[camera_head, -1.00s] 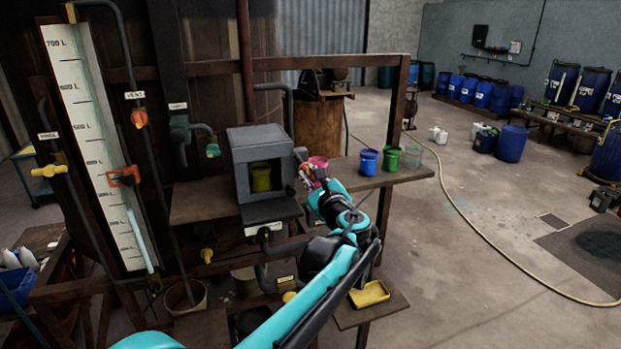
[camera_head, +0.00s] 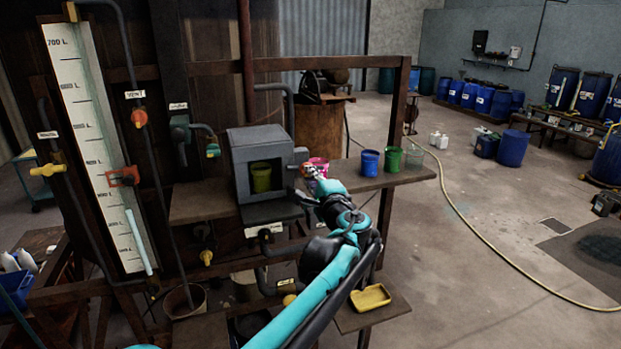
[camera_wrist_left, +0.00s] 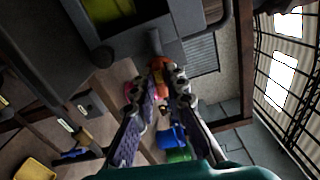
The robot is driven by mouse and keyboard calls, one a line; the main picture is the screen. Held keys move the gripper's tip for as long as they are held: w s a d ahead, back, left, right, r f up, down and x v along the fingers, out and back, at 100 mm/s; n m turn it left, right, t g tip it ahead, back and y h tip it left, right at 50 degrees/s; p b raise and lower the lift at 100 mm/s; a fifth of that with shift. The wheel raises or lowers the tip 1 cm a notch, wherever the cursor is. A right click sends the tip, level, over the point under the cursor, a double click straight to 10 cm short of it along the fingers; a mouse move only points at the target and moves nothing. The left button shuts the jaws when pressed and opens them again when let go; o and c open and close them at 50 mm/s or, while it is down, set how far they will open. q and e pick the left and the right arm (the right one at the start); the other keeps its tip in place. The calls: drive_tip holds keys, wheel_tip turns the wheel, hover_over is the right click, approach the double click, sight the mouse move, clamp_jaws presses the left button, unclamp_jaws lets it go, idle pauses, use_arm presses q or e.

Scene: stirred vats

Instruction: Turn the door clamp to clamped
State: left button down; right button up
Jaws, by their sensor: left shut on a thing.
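The grey box (camera_head: 243,180) stands on the rack with its front opening showing a yellow-green bucket (camera_head: 262,178) inside. The door clamp, a small orange-red handle (camera_wrist_left: 160,66), is at the box's right side. My left gripper (camera_head: 309,172) reaches it from the right front. In the left wrist view, the fingers of my left gripper (camera_wrist_left: 164,88) are closed on the clamp handle, beside the grey box (camera_wrist_left: 178,22). The fingers hide part of the handle, so its exact angle is hard to tell. My right gripper is not in view.
Pink (camera_head: 318,166), blue (camera_head: 370,161) and green (camera_head: 392,160) buckets and a clear one (camera_head: 414,157) stand on the shelf right of the box, close to my left gripper. A yellow tray (camera_head: 370,297) is lower down. The floor at right is open, crossed by a hose (camera_head: 490,240).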

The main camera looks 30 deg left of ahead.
use_arm(q)
drive_tip(key=shift+n, duration=0.9)
drive_tip(key=c, duration=1.5)
unclamp_jaws()
drive_tip(key=shift+c, duration=0.2)
drive_tip(key=v, duration=1.2)
drive_tip(key=shift+f, duration=0.15)
